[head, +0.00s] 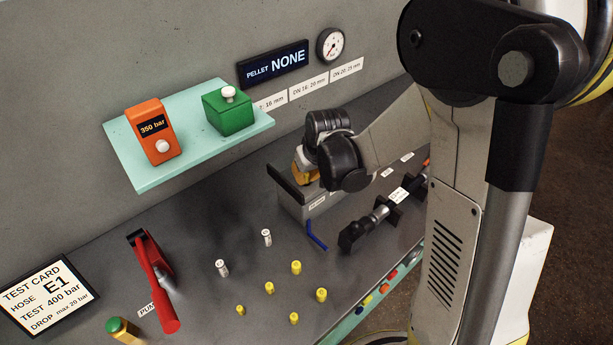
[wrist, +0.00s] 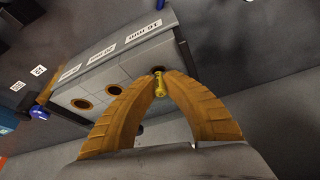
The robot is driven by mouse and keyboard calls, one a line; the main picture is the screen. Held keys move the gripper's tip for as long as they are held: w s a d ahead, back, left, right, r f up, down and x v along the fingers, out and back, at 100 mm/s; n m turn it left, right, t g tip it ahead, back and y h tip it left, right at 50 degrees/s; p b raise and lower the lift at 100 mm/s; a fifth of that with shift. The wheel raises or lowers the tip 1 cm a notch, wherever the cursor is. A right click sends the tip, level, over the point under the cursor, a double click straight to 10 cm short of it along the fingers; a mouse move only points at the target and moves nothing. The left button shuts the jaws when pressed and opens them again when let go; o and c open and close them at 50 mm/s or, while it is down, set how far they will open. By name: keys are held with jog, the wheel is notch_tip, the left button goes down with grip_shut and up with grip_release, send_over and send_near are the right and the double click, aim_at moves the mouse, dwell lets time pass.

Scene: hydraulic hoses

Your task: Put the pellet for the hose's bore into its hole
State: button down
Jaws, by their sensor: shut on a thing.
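My gripper (wrist: 159,84) has its two yellow ribbed fingers closed on a small yellow pellet (wrist: 159,87) in the wrist view. The pellet is in line with the hole (wrist: 157,69) below the 16 mm label; I cannot tell if its tip is inside. The grey block (wrist: 131,79) has two more dark holes, the middle one (wrist: 115,89) and the far left one (wrist: 82,103). In the head view my gripper (head: 304,174) is at the grey block (head: 296,208), and my wrist hides part of it. The pellet is hidden there.
Several yellow pellets (head: 296,267) and white-topped pieces (head: 266,237) stand on the bench. A blue stick (head: 317,235) lies by the block, near a black hose assembly (head: 378,216). A red-handled pump (head: 154,282) is left. The display (head: 274,65) reads PELLET NONE. The test card (head: 49,297) names hose E1.

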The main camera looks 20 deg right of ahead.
jog(key=shift+f, duration=0.1)
jog(key=c, duration=1.5)
grip_release()
jog(key=shift+c, duration=0.2)
jog(key=shift+r+p, duration=0.25)
jog(key=shift+p, duration=0.05)
jog(key=a+p+v, duration=0.1)
jog(key=p+v, duration=0.3)
jog(key=v, duration=0.9)
jog(key=s+r+t, duration=0.1)
jog(key=s+r, duration=0.3)
jog(key=s, duration=0.3)
jog(key=s+r+m+t, duration=0.1)
jog(key=s+r, duration=0.3)
jog(key=s, duration=0.4)
jog(key=shift+d+t+h, duration=0.15)
jog(key=shift+t+h, duration=0.15)
jog(key=shift+t, duration=0.1)
